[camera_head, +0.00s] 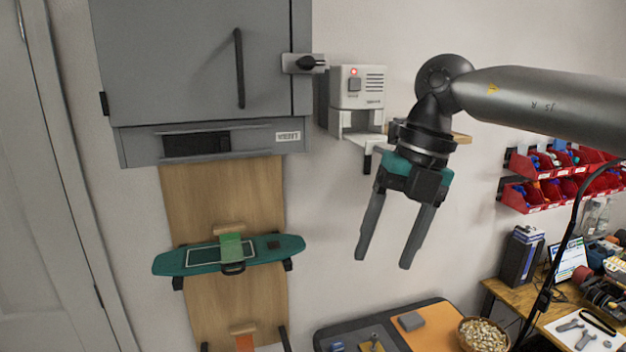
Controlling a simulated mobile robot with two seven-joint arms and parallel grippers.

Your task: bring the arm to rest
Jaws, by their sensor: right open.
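My right arm comes in from the right. Its gripper (384,264) hangs in the air with its fingers pointing down, apart and with nothing between them. It is in front of the bare wall, to the right of the wooden board and above the dark bench. A teal board (202,259) rests level on a wall holder on the wooden panel, with a green piece (231,246) over its middle. My left gripper is not in view.
A grey cabinet (180,60) hangs at upper left with a dark handle. A white device (358,88) with a red light is mounted beside it. Red bins (530,196) hang at right above a wooden workbench (508,297). A basket (482,334) stands at the bottom.

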